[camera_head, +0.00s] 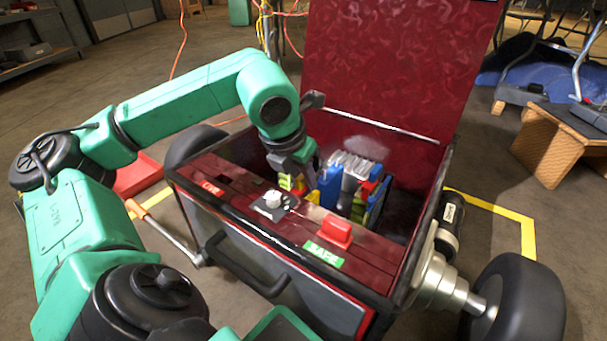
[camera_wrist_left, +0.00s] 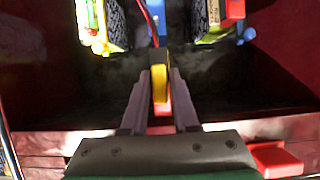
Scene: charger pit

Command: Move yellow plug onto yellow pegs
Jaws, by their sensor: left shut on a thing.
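My left gripper (camera_wrist_left: 160,88) is shut on the yellow plug (camera_wrist_left: 160,82), which shows between the two fingers in the left wrist view. In the head view the left gripper (camera_head: 294,160) reaches down into the open dark red box, and its fingertips are partly hidden. The plug cannot be made out clearly there. Small yellow parts (camera_wrist_left: 98,48) show at the left block in the wrist view, but I cannot tell whether they are the yellow pegs. My right gripper is not in view.
The red box (camera_head: 215,185) has its lid (camera_head: 385,60) raised behind. Inside stand blue, grey and yellow-green blocks (camera_head: 345,178). Dark floor is free between blocks in the wrist view.

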